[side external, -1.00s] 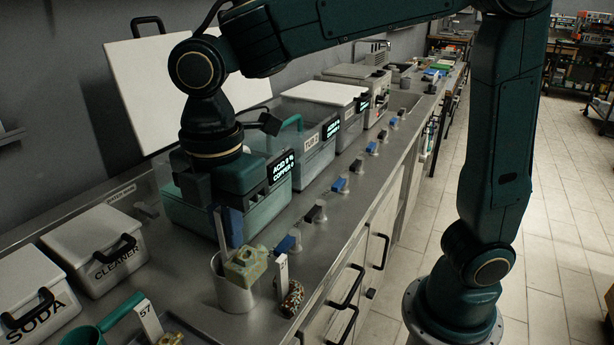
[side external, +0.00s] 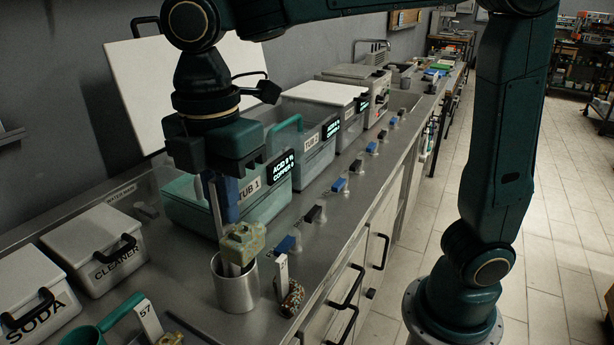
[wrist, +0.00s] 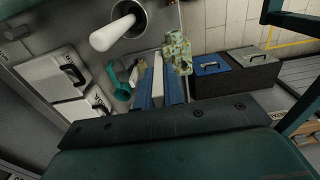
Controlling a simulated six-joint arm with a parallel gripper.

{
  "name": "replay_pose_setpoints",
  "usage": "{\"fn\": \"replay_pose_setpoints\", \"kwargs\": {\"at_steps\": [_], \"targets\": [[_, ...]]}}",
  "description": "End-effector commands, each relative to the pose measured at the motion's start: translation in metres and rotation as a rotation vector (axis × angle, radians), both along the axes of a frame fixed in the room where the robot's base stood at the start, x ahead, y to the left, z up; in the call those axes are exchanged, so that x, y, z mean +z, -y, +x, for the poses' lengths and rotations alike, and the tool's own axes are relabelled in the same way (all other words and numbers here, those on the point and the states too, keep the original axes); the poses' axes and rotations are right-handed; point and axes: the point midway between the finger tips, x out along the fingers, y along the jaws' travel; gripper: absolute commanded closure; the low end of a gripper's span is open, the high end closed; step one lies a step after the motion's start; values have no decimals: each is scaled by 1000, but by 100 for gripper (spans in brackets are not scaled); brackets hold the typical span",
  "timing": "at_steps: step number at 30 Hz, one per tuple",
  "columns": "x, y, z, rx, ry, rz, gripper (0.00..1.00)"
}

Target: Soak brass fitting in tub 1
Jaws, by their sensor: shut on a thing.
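The brass fitting (side external: 243,240), a blocky greenish-yellow piece, is up in front of the metal cup (side external: 236,288) in the side view. My gripper (side external: 224,212) is shut, its blue fingers around a pale strip (wrist: 157,88) that appears to belong to the fitting. In the wrist view the fitting (wrist: 177,52) shows just beyond the fingertips. Tub 1 (side external: 272,207) stands open behind and right of my gripper, with teal inside. Its display reads acid and copper. My gripper hides part of its near left side.
A pale rod (wrist: 112,36) stands in the cup. A speckled piece with a tag (side external: 291,297) sits right of it. Tub 2 (side external: 318,152) and blue and dark knobs line the counter.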

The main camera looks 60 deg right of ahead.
Motion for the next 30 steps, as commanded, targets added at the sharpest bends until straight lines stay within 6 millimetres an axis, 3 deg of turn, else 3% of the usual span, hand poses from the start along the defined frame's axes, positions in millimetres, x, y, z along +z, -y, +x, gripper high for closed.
{"fn": "replay_pose_setpoints", "kwargs": {"at_steps": [8, 20, 30], "targets": [[15, 0, 1, 0, 3, 2, 100], [83, 1, 2, -15, 3, 2, 100], [82, 26, 36, -483, 2, 1, 100]]}}
